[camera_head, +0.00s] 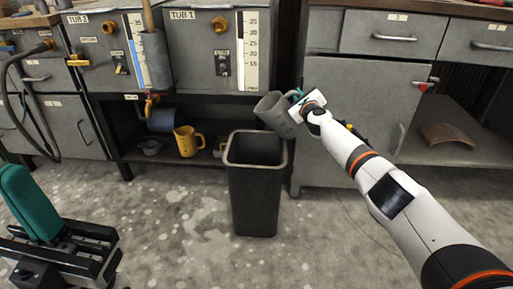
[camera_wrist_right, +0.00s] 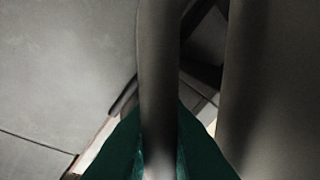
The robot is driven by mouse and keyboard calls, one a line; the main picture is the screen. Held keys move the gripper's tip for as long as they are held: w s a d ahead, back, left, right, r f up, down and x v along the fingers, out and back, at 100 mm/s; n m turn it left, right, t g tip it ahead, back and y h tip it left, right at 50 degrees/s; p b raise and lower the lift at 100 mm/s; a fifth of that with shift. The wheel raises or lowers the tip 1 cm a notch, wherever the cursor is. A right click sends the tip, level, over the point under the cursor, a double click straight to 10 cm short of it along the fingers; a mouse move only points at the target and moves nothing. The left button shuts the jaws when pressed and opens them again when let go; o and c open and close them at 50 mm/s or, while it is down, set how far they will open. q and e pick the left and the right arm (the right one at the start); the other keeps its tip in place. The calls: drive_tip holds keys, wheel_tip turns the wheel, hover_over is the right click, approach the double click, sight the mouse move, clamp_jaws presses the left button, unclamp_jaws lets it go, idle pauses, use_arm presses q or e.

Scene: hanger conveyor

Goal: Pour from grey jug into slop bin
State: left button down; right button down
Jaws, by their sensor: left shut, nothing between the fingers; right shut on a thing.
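The grey jug (camera_head: 276,114) is tilted over to the left, above the back right rim of the slop bin. My right gripper (camera_head: 297,97) is shut on its handle; the white wrist hides part of it. In the right wrist view the grey handle (camera_wrist_right: 158,70) runs between the green fingers, with a broad grey surface (camera_wrist_right: 275,80) beside it. The dark slop bin (camera_head: 254,198) stands upright on the floor with an open top. I cannot see any liquid leaving the jug. My left gripper (camera_head: 14,176) is shut and empty at the lower left, away from the bin.
Behind the bin is a bench with TUB 1 (camera_head: 190,55) and TUB 2 (camera_head: 103,57). A yellow jug (camera_head: 187,141) and other vessels sit on its lower shelf. A grey cabinet (camera_head: 345,105) stands behind my right arm. The floor left of the bin is clear.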

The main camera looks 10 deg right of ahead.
drive_tip(key=shift+r, duration=0.15)
drive_tip(key=shift+a+r+n, duration=0.15)
drive_tip(key=shift+a+n, duration=0.1)
drive_tip(key=shift+n, duration=0.35)
drive_tip(key=shift+a, duration=0.1)
drive_tip(key=shift+a+r+n+p, duration=0.1)
drive_tip(key=shift+a+n+p, duration=0.2)
drive_tip(key=shift+n, duration=0.2)
drive_tip(key=shift+a+n, duration=0.15)
drive_tip(key=shift+n, duration=0.15)
drive_tip(key=shift+s+a+n+t, duration=0.1)
drive_tip(key=shift+a+n+t, duration=0.2)
drive_tip(key=shift+n, duration=0.1)
drive_tip(key=shift+a, duration=0.1)
